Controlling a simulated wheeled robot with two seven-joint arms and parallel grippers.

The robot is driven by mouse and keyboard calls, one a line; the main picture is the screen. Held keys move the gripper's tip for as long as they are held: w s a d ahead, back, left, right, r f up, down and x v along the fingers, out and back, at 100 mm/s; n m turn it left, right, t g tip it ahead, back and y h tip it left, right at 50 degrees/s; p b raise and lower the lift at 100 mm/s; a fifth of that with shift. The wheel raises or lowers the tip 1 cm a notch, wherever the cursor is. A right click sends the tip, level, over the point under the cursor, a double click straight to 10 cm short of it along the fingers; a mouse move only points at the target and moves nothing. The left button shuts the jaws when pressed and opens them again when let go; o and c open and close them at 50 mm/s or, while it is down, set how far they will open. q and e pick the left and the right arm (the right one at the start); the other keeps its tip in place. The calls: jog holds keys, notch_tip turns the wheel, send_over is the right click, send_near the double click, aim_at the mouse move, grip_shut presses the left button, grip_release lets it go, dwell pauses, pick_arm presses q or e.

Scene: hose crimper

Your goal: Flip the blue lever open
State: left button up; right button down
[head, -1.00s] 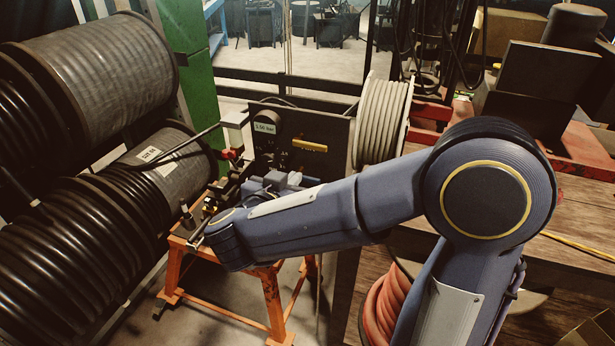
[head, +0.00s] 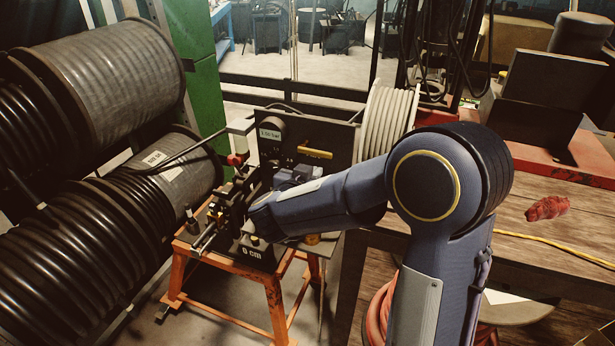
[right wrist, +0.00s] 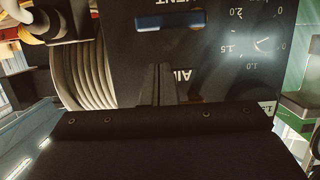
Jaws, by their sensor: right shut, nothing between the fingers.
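The blue lever (right wrist: 168,22) shows in the right wrist view near the top. It lies sideways across a dark panel (right wrist: 215,50), next to an upside-down VENT label. My right gripper (right wrist: 156,75) is shut and empty. Its dark fingers point at the panel below the lever in that picture, apart from it, beside the AIR label. In the head view the panel (head: 338,133) stands at the back of the crimper bench with a yellow lever (head: 315,154) on it. My left gripper is not in view.
The crimper (head: 228,215) sits on an orange stand (head: 275,300). Large black hose drums (head: 100,80) fill the left. A wooden table (head: 490,235) at right holds a red cloth (head: 547,208).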

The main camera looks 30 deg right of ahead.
jog(key=shift+f, duration=1.4)
jog(key=shift+s+f+b, duration=0.1)
jog(key=shift+b, duration=0.3)
